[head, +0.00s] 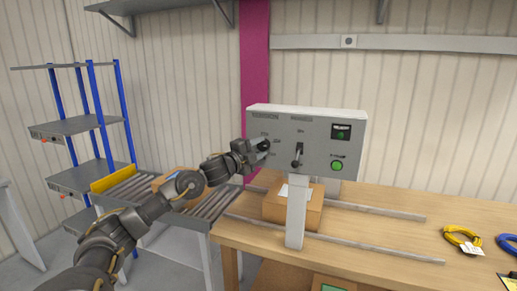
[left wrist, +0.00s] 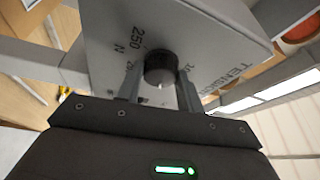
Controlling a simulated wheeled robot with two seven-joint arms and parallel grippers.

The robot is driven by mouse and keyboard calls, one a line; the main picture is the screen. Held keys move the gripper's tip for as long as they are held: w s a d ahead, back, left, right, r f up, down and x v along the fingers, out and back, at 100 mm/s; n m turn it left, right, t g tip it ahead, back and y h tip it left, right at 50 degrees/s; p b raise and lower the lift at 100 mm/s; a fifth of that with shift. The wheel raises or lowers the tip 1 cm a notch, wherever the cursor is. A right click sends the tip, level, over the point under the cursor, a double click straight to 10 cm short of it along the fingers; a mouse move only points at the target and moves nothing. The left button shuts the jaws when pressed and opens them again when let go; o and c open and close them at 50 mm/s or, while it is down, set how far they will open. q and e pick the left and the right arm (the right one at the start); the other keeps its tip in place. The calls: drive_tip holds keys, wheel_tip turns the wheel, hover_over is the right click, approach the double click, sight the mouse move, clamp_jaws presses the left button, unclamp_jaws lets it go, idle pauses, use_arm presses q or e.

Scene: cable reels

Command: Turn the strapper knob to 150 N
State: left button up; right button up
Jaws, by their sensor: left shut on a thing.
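The strapper's grey control box (head: 318,122) stands on a post above the wooden bench. Its round black tension knob (left wrist: 160,66) shows in the left wrist view, with "250 N" printed beside it and other scale marks partly hidden by my fingers. A small pale mark shows on the knob's edge; I cannot read its exact setting. My left gripper (head: 259,147) is at the left part of the panel, and its two fingers (left wrist: 158,92) are shut on the knob, one on each side. My right gripper is not in view.
A black lever (head: 298,154), a small display (head: 341,131) and a green button (head: 337,166) sit right of the knob. A cardboard box (head: 282,212) stands under the control box. A yellow cable coil (head: 463,238) lies at the right. A roller conveyor (head: 208,205) is at left.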

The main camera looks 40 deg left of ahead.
use_arm(q)
drive_tip(key=shift+f+m, duration=0.1)
drive_tip(key=shift+m, duration=0.2)
drive_tip(key=o, duration=1)
drive_tip(key=s+b, duration=1)
drive_tip(key=shift+s+a+f, duration=0.15)
drive_tip(key=shift+s+f, duration=0.25)
